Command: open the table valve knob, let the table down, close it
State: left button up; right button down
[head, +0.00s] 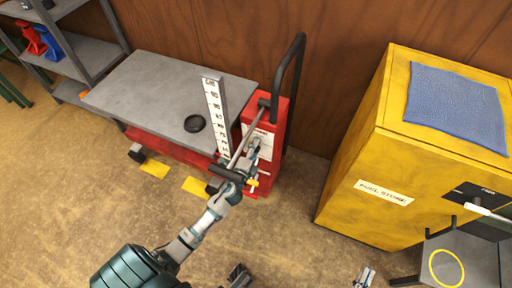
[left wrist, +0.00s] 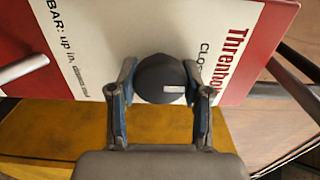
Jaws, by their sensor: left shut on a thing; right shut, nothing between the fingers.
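The lift table (head: 165,80) has a grey top and a red base. Its red post (head: 280,125) carries a white label panel, and a metal bar (head: 243,142) slants down from it. In the left wrist view the dark round valve knob (left wrist: 160,72) sits on the panel, with a pale mark on its face. My left gripper (left wrist: 160,85) is shut on the knob, one finger on each side. In the head view my left gripper (head: 254,150) is against the post and hides the knob. My right gripper (head: 365,277) is shut and empty at the bottom edge.
An upright white scale (head: 216,115) stands at the table's front edge. A yellow fuel cabinet (head: 400,150) with a blue cloth (head: 458,105) stands right. Grey shelves (head: 85,45) stand left. The floor in front is mostly clear.

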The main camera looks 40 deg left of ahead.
pick_arm(q)
jog(key=o, duration=1.1)
jog(key=shift+a+f, duration=0.2)
jog(key=shift+o, duration=0.3)
jog(key=shift+s, duration=0.1)
jog(key=shift+s+d, duration=0.1)
jog(key=shift+s, duration=0.2)
jog(key=v, duration=1.1)
jog(key=shift+s, duration=0.1)
